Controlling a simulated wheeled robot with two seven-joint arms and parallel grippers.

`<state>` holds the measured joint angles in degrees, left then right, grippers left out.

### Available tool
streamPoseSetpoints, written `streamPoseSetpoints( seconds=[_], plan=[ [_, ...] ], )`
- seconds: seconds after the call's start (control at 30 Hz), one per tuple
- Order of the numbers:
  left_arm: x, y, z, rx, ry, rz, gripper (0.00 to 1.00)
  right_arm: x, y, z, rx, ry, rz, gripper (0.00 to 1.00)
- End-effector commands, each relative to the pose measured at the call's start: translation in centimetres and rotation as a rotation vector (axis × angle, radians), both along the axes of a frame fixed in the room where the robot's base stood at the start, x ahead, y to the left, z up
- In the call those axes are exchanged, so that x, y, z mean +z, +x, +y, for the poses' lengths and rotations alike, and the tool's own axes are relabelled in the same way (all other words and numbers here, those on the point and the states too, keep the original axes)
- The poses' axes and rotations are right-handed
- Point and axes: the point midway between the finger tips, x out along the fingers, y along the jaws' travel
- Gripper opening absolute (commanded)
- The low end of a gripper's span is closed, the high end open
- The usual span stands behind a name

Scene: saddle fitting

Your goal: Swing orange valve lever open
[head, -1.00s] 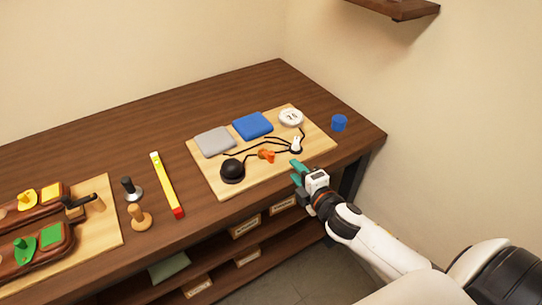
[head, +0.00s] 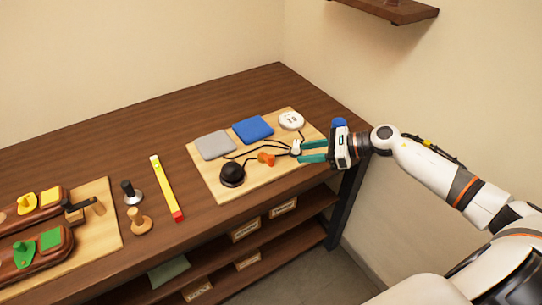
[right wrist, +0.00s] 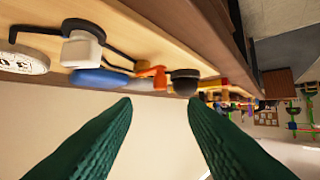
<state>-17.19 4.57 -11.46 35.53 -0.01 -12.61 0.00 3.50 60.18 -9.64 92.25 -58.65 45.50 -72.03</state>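The orange valve lever (head: 266,159) sits on the light wooden board (head: 229,186), between the black ball-shaped bulb (head: 232,173) and the white connector (head: 296,147) of the dark tubing. In the right wrist view the orange lever (right wrist: 152,74) shows beyond the fingertips, left of the dark bulb (right wrist: 185,82). My right gripper (head: 300,152) reaches in from the right, its green fingers apart and pointing left toward the lever. A gap lies between the fingertips and the lever. Nothing is between the fingers. My left gripper is not in view.
A grey pad (head: 215,145), a blue pad (head: 253,129) and a white round gauge (head: 291,120) lie on the board. A yellow and red bar (head: 166,187) lies left of the board. Bare table lies behind the board.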

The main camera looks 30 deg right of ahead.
Motion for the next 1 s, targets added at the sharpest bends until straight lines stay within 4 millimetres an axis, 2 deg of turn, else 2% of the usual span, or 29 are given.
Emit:
streamPoseSetpoints(
  seconds=[0.13, 0.5, 0.7, 1.0],
  plan=[
    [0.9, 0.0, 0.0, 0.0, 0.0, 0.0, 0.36, -0.4, 1.6, 1.9, 0.001, 0.006, -0.005, 0.39],
    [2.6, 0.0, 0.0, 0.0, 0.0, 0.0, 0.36, -3.3, 5.7, 6.8, -0.003, 0.009, -0.001, 0.39],
    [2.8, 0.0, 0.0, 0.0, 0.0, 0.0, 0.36, -4.0, 6.6, 7.8, -0.003, 0.007, 0.001, 0.39],
    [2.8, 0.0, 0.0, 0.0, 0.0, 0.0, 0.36, -4.2, 6.7, 7.9, -0.002, 0.005, 0.0, 0.39]
  ],
)
